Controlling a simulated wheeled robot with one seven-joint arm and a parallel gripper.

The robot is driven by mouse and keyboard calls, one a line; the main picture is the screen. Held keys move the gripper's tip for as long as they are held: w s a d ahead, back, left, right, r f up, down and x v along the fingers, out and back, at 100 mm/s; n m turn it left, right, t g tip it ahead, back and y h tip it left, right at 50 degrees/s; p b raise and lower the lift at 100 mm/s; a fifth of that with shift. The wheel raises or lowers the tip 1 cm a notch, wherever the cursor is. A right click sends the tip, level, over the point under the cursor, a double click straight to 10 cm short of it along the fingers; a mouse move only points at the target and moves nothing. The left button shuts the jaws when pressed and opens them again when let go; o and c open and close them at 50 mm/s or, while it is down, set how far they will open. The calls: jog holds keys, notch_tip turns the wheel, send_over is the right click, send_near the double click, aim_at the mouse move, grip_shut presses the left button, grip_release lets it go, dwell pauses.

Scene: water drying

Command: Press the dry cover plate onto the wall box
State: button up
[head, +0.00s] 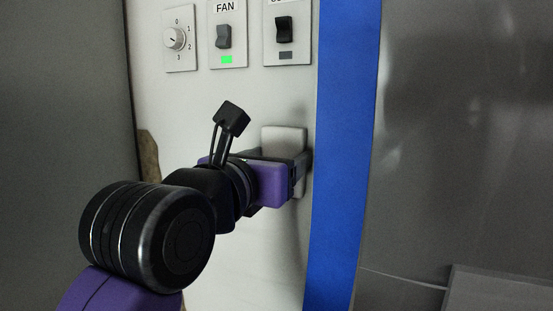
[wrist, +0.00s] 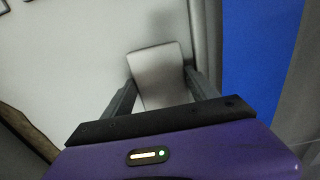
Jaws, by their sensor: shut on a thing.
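My gripper (wrist: 160,90) is shut on a pale rectangular cover plate (wrist: 158,71), with one finger along each side edge. In the head view the plate (head: 284,139) stands upright at the white wall panel, below the switches, partly hidden by my gripper (head: 297,160). The plate is close to the wall; I cannot tell whether it touches it. The wall box is not visible, so I cannot tell how the plate lines up with it.
Above are a rotary knob (head: 174,39), a FAN switch (head: 224,37) with a lit green light (head: 227,59), and another dark switch (head: 284,30). A blue vertical strip (head: 343,150) borders the panel on the right, close to my gripper. Bare white panel (head: 240,265) lies below.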

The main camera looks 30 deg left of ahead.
dwell(0.3)
jog(key=o, duration=1.4)
jog(key=shift+w, duration=0.1)
jog(key=shift+o, duration=0.2)
jog(key=shift+d, duration=0.1)
